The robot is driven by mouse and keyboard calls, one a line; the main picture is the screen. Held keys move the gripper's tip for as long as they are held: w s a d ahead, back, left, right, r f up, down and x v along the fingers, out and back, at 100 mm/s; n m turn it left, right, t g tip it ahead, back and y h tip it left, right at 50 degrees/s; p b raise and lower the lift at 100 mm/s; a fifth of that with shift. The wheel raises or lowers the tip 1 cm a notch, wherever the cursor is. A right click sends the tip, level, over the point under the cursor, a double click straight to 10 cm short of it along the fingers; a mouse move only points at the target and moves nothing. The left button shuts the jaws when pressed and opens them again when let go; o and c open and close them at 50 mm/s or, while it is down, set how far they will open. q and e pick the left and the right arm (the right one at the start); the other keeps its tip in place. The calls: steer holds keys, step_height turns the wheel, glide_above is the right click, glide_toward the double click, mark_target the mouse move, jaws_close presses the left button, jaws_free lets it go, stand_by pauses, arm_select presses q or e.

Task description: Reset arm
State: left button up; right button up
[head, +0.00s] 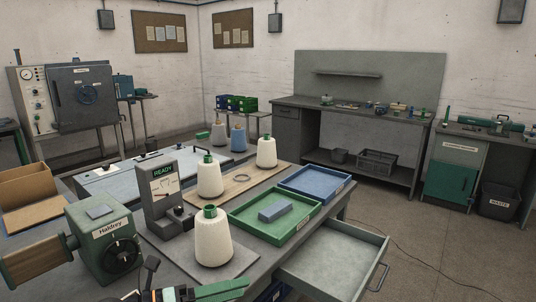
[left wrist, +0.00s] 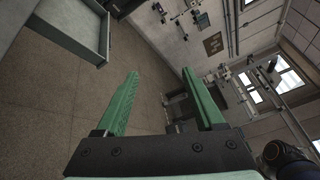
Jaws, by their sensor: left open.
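My left gripper (head: 205,291) shows at the bottom edge of the head view, in front of the table's near side, partly cut off by the frame. In the left wrist view its two green fingers (left wrist: 160,78) are spread apart with nothing between them, only floor and wall far behind. A black lever (head: 150,266) stands beside it, near the green Haldrey machine (head: 104,244); its lower end is cut off. My right gripper is in neither view.
The table holds white yarn cones (head: 213,240), a grey gauge box (head: 165,190) reading READY, a green tray (head: 240,222) with a blue block and a blue tray (head: 310,170). An open drawer (head: 330,262) juts out at the front right. Floor is free further right.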

arm_select(q)
steer(key=s+a+f+n+t+y+p, duration=0.1)
steer(key=s+a+f+n+t+y, duration=0.15)
steer(key=f+n+t+y, duration=0.7)
steer(key=s+a+f+n+g+p, duration=0.15)
steer(key=a+f+n, duration=0.25)
steer(key=n, duration=1.2)
steer(key=s+a+f+n+g+y+p, duration=0.1)
steer(key=s+a+f+n+g+y, duration=0.2)
steer(key=s+f+n, duration=0.6)
steer(key=s+f+g+y, duration=0.1)
steer(key=s+f+g, duration=0.1)
steer(key=s+f, duration=0.3)
steer(key=shift+s+a+f+g, duration=0.2)
steer(key=shift+s+f+g, duration=0.1)
steer(key=shift+s, duration=1.05)
